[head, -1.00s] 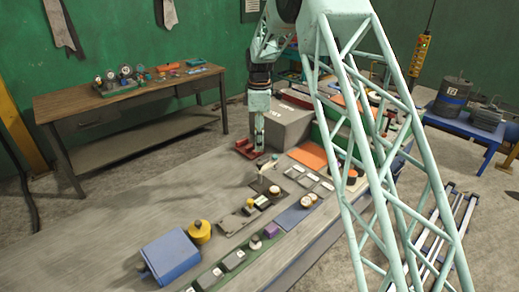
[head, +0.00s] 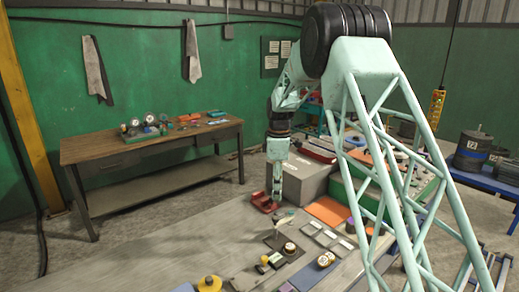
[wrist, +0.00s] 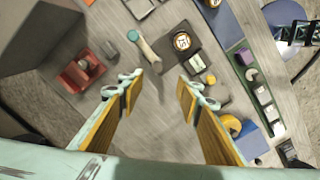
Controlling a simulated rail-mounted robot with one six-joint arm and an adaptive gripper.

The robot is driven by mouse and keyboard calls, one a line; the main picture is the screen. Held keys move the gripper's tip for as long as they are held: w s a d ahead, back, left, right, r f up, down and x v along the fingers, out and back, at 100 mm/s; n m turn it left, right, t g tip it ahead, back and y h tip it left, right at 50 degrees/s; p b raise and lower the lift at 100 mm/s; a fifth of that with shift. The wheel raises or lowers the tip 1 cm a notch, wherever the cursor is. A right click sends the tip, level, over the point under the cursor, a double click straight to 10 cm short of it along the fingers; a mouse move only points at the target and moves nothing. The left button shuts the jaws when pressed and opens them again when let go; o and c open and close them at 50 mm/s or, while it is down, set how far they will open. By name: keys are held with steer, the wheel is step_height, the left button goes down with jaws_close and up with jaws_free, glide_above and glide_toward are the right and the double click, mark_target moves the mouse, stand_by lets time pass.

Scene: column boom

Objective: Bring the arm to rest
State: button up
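My gripper (head: 277,194) hangs pointing down from my arm, above the long grey worktable (head: 150,245). In the head view it is beside a red holder (head: 262,203) and in front of a grey box (head: 308,180). In the wrist view my gripper (wrist: 162,82) has its two yellow-padded fingers spread wide apart with nothing between them. A small lever with a teal knob (wrist: 133,35) on a dark plate lies beyond the fingertips. The exact height above the table is hard to tell.
A round-topped weight (wrist: 182,41), a yellow weight (wrist: 232,125) and a green rail (wrist: 257,90) lie on the worktable. An orange mat (head: 328,211) is right of the gripper. A wooden bench (head: 150,149) stands behind left. The table's left part is bare.

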steer(key=s+d+r+m+t+b, duration=0.15)
steer(key=s+d+r+m, duration=0.25)
steer(key=s+r, duration=0.85)
steer(key=s+d+r+m+t+b, duration=0.15)
steer(key=s+d+r+m, duration=0.25)
steer(key=s+r, duration=0.85)
steer(key=s+d+f+m+b, duration=0.1)
steer(key=s+f+m, duration=0.1)
steer(key=s, duration=1.1)
steer(key=s+d+f+m+b, duration=0.1)
steer(key=s+f+m, duration=0.2)
steer(key=s, duration=1)
steer(key=s+d+f+m+t+b, duration=0.1)
steer(key=s+d+f+m, duration=0.1)
steer(key=s, duration=1.2)
steer(key=shift+f+m+b, duration=0.3)
steer(key=shift+m, duration=0.4)
